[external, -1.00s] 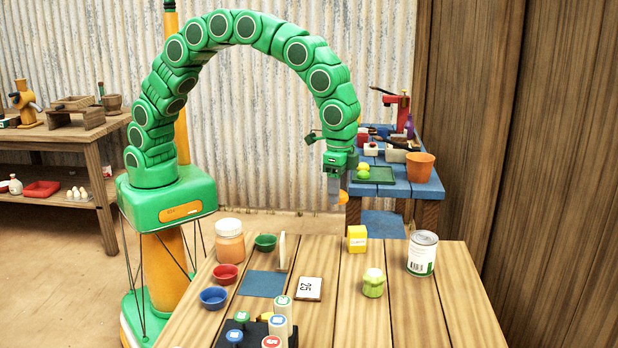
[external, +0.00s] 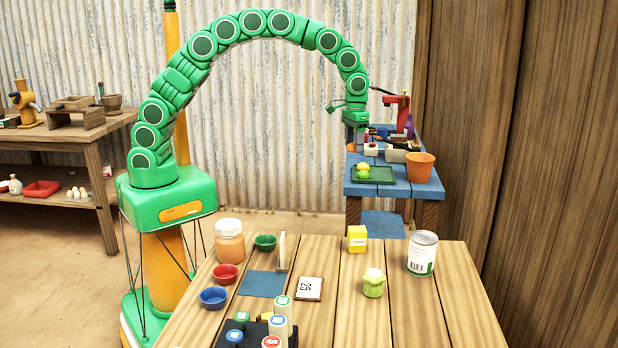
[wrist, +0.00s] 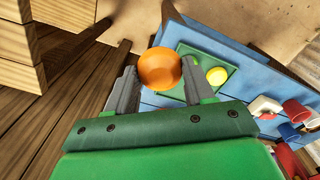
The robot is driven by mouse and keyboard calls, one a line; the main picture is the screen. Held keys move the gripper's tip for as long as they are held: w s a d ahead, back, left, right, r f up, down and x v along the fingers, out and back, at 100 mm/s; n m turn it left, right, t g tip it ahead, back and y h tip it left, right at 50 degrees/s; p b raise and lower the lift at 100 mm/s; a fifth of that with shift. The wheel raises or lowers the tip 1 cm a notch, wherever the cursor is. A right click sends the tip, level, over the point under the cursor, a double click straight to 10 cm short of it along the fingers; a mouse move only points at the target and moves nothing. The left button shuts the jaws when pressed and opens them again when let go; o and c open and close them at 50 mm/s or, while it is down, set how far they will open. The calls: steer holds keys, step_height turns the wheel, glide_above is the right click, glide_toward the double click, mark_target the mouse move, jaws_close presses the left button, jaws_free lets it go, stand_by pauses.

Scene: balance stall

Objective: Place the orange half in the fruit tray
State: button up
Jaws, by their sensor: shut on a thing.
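My gripper (external: 356,138) hangs at the end of the arched arm, above the far left part of the blue table. In the wrist view its two grey fingers are shut on the orange half (wrist: 160,69), which sits between the fingertips. In the wrist view the tray (wrist: 212,61) lies below and just right of the orange half.
The blue table (external: 354,188) also bears an orange pot (external: 420,167) right of the tray and a red press (external: 401,110) with small items at the back. A wooden table (external: 335,300) with bowls, jars and a can (external: 422,253) stands nearer the camera.

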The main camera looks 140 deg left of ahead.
steer(key=s+a+n, duration=0.2)
steer(key=s+a, duration=0.2)
steer(key=s, duration=0.3)
glide_above(383, 174)
steer(key=shift+n, duration=0.3)
steer(key=shift+d+f, duration=0.15)
steer(key=shift+f, duration=2.1)
steer(key=shift+d+f, duration=0.1)
steer(key=shift+f, duration=2.1)
steer(key=shift+f, duration=0.1)
steer(key=shift+a+f, duration=0.2)
steer(key=shift+f, duration=0.1)
steer(key=shift+w+f, duration=0.1)
steer(key=shift+f, duration=1.45)
steer(key=shift+f, duration=0.1)
steer(key=o, duration=1)
